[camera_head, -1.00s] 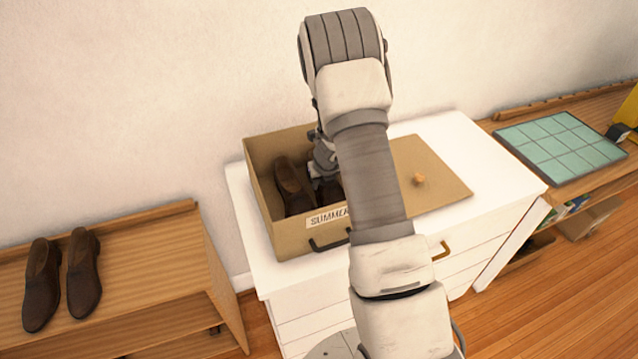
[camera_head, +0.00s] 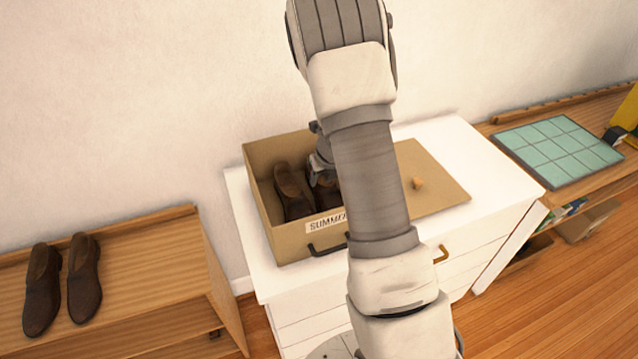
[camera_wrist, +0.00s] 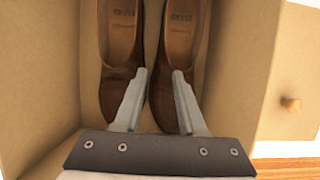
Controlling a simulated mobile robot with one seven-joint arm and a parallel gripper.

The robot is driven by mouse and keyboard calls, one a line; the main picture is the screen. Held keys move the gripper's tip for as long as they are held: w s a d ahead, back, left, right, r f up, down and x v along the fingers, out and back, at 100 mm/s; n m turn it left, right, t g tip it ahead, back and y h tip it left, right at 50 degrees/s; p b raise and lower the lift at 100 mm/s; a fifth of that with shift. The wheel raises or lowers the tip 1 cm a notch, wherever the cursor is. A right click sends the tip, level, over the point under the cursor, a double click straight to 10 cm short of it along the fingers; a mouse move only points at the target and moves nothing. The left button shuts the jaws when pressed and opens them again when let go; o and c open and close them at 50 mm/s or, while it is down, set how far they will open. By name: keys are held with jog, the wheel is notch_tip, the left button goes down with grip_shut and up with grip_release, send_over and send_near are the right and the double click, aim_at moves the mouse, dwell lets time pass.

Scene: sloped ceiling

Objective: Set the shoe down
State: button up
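Two brown shoes lie side by side in the cardboard box (camera_head: 285,240) labelled SUMMER. In the head view the left shoe (camera_head: 292,190) is clear, and the right shoe (camera_head: 325,198) is partly hidden by my arm. The wrist view shows the left shoe (camera_wrist: 118,45) and right shoe (camera_wrist: 182,40) with toes toward my gripper (camera_wrist: 160,72). My gripper's fingers are apart over the toe end, one near the gap between the shoes and one over the right shoe. I see nothing clamped between them. Whether a finger touches a shoe is unclear.
The box stands on a white dresser (camera_head: 470,160), its lid (camera_head: 435,175) with a small knob lying to the right. Another pair of brown shoes (camera_head: 62,283) stands on a wooden bench (camera_head: 150,260) at left. A green tiled panel (camera_head: 560,150) lies on the right shelf.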

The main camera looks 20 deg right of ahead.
jog(key=s+a+r+n+y, duration=0.1)
jog(key=s+a+r+n, duration=0.3)
jog(key=r+n, duration=0.3)
jog(key=s+a+r+n+y, duration=0.1)
jog(key=s+a+r+n, duration=0.3)
jog(key=r, duration=0.5)
jog(key=s+a+r+n+y, duration=0.1)
jog(key=s+a+r+n, duration=0.25)
jog(key=r+n, duration=0.35)
jog(key=s+r+n+h, duration=0.1)
jog(key=s+r+n, duration=0.2)
jog(key=s+n, duration=0.6)
jog(key=s+r+n+t+h, duration=0.1)
jog(key=s+r+n+h, duration=0.1)
jog(key=s+n, duration=0.7)
jog(key=shift+r+p, duration=0.35)
jog(key=shift+r, duration=0.5)
jog(key=shift+s+f, duration=0.1)
